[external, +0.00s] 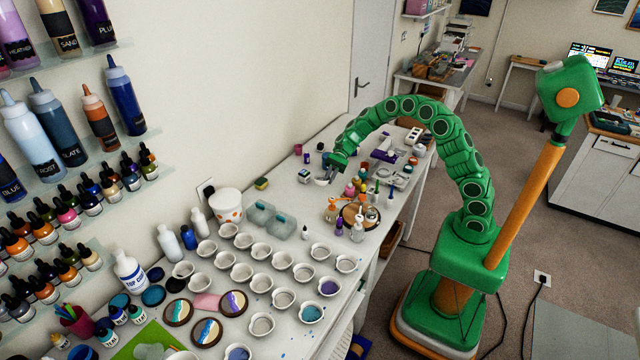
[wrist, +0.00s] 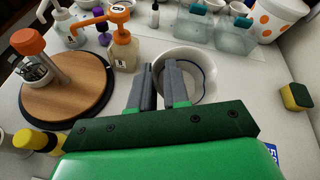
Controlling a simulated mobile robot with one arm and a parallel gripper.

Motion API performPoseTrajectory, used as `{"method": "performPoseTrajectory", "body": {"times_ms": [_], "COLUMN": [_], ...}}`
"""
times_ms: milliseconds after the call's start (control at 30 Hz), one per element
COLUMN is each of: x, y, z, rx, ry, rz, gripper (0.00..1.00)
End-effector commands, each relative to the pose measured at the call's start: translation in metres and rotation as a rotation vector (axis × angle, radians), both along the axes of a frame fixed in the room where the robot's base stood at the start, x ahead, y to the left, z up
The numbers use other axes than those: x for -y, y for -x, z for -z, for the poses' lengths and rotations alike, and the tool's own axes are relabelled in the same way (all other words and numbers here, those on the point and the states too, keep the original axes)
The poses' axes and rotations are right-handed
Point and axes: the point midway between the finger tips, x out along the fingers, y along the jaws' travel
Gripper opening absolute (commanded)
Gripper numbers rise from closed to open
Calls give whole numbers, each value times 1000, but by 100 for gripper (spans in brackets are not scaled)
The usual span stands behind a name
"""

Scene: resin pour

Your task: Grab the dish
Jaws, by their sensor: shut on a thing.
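The dish is a small round white bowl (wrist: 208,86) just ahead of my gripper (wrist: 159,68) in the wrist view. My two grey fingers straddle its near-left wall. The right finger is inside the bowl and the left one outside, so the gripper is shut on the rim. The fingers hide part of the wall. In the external view, my gripper (external: 335,169) reaches down at the far part of the long table, with the dish (external: 321,182) small beneath it. I cannot tell whether the dish touches the table.
A round wooden turntable (wrist: 65,84) with an orange-capped pump bottle (wrist: 123,50) stands to the left in the wrist view. Clear plastic containers (wrist: 236,38) and an orange-dotted white tub (wrist: 278,18) are behind. A yellow-green sponge (wrist: 296,97) lies right. Several white cups fill the table's near part.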

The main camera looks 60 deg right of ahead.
Motion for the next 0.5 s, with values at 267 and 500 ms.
{"method": "performPoseTrajectory", "body": {"times_ms": [267,500], "x": [9,16], "y": [36,67], "z": [-22,-36], "rx": [2,1], "ry": [-1,-2], "rz": [1,-1], "gripper": [0,0]}}
